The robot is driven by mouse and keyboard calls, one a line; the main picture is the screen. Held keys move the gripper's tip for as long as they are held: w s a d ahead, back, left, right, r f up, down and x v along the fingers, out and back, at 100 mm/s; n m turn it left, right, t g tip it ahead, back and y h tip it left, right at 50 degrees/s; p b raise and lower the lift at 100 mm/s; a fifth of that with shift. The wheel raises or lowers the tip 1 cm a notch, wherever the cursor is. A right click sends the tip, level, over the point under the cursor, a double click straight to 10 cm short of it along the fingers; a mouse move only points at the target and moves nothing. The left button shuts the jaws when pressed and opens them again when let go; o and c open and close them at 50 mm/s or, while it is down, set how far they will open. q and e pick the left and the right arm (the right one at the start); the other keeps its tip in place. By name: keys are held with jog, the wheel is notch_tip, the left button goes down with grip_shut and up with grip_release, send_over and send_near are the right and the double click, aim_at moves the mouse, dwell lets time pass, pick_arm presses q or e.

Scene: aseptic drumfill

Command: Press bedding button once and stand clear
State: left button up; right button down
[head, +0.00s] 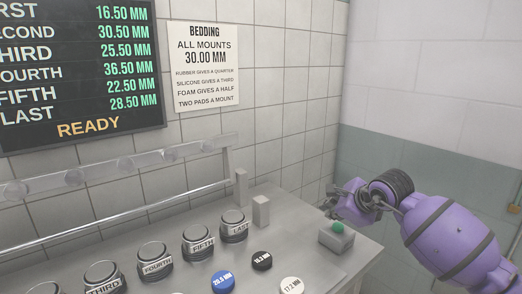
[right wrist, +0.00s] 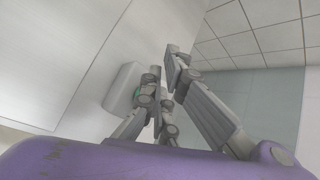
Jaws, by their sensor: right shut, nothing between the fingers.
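The green button (head: 337,227) sits on top of a small grey box (head: 335,241) at the right end of the bench. It also shows as a sliver of green in the right wrist view (right wrist: 137,92), partly hidden by a finger, with the box (right wrist: 121,90) beside it. My right gripper (head: 330,201) is shut and empty, just above and behind the button in the head view. I cannot tell for certain whether it touches the button. In the right wrist view the fingers (right wrist: 163,75) reach past the box. My left gripper is not in view.
The bench (head: 300,262) holds a row of labelled jars (head: 155,256), a blue puck (head: 223,281), a black puck (head: 262,260) and a white puck (head: 291,286). A grey block (head: 261,210) stands left of the button box. A screen (head: 80,70) reads READY, beside a bedding notice (head: 204,66).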

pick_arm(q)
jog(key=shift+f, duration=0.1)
pick_arm(e)
jog(key=shift+f, duration=0.15)
jog(key=shift+f, duration=0.35)
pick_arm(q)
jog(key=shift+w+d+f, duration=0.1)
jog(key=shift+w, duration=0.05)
